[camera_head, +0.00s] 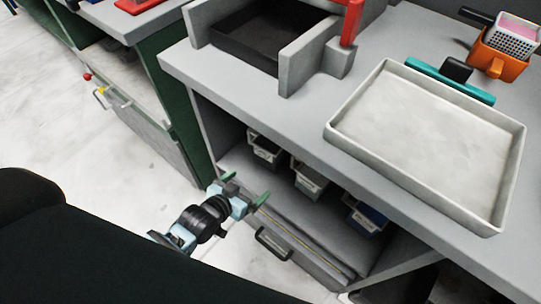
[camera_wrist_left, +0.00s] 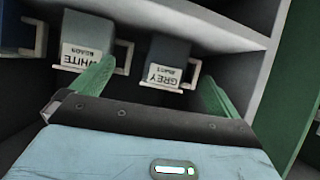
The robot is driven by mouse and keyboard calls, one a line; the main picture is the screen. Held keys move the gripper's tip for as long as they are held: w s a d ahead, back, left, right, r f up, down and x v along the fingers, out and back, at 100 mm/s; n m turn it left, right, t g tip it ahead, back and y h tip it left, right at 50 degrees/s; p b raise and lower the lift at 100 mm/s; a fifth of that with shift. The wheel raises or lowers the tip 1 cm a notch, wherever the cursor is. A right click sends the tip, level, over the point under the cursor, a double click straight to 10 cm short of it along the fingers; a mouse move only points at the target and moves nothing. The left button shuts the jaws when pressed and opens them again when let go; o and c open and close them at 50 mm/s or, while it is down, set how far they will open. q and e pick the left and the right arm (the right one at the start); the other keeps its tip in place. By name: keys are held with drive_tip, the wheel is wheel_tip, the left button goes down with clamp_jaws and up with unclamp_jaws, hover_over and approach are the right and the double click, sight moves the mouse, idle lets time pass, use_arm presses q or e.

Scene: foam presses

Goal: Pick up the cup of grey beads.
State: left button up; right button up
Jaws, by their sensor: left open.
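The cup of grey beads (camera_wrist_left: 168,52) is dark, with a white label reading GREY and a pale handle; its beads are hidden. In the head view it is the leftmost cup (camera_head: 265,148) under the worktop. My left gripper (camera_head: 246,188) is open and empty in front of the compartment. In the left wrist view its green fingers (camera_wrist_left: 155,86) stand apart, with the grey cup beyond the gap between them. My right gripper is not in view.
The white-labelled cup (camera_wrist_left: 92,35) stands beside it, close to one finger's line. A blue cup (camera_head: 365,215) stands farther right. The worktop (camera_head: 240,82) overhangs the cups. A handled front panel (camera_head: 305,252) lies below. A pale tray (camera_head: 428,135) rests on top.

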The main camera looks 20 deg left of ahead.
sight(263, 156)
use_arm(q)
drive_tip(key=shift+t, duration=0.5)
drive_tip(key=w+b, duration=0.1)
drive_tip(key=w, duration=0.1)
drive_tip(key=w+b, duration=0.1)
drive_tip(key=w, duration=0.2)
drive_tip(key=w+b, duration=0.1)
drive_tip(key=w, duration=0.2)
drive_tip(key=shift+a+f, duration=0.15)
drive_tip(key=shift+f, duration=0.2)
drive_tip(key=shift+w+r+b, duration=0.3)
drive_tip(key=shift+w, duration=0.25)
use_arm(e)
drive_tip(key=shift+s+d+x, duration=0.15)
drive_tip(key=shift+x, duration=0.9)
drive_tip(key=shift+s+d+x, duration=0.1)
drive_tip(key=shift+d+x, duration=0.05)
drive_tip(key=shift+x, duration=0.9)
